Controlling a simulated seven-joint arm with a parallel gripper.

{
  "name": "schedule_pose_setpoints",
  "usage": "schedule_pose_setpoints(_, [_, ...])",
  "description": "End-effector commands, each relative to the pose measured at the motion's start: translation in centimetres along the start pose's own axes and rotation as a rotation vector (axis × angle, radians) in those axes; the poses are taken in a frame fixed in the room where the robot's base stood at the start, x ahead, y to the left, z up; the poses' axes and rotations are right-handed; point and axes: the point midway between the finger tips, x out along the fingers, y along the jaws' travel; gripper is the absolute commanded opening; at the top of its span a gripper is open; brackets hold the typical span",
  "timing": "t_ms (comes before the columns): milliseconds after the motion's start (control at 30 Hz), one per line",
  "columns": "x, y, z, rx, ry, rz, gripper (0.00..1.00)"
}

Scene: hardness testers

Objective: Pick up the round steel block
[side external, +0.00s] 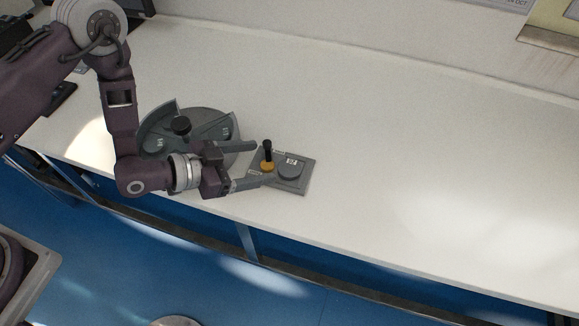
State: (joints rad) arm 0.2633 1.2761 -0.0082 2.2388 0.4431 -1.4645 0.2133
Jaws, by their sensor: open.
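A round grey block (290,171), which looks like the round steel block, sits on the right part of a small dark grey square plate (301,187) on the white bench.
A large round grey fixture (215,117) with a black knob (181,126) stands behind and left of my gripper. The bench (400,150) is clear to the right. Its front edge (330,253) drops to a blue floor. A wall runs along the back.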

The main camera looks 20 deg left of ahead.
Motion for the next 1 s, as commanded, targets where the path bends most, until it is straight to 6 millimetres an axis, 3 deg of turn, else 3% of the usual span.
schedule_pose_setpoints(33, [0.0,0.8,1.0,-0.011,0.014,0.014,0.76])
schedule_pose_setpoints(167, [0.4,1.6,1.6,-0.021,0.046,0.025,0.76])
schedule_pose_setpoints(533, [6.5,1.6,1.8,-0.021,0.045,0.024,0.76])
schedule_pose_setpoints(800, [7.0,1.5,2.1,-0.022,0.035,0.021,0.76])
schedule_pose_setpoints(1000, [7.0,1.3,2.3,-0.02,0.031,0.017,0.35])
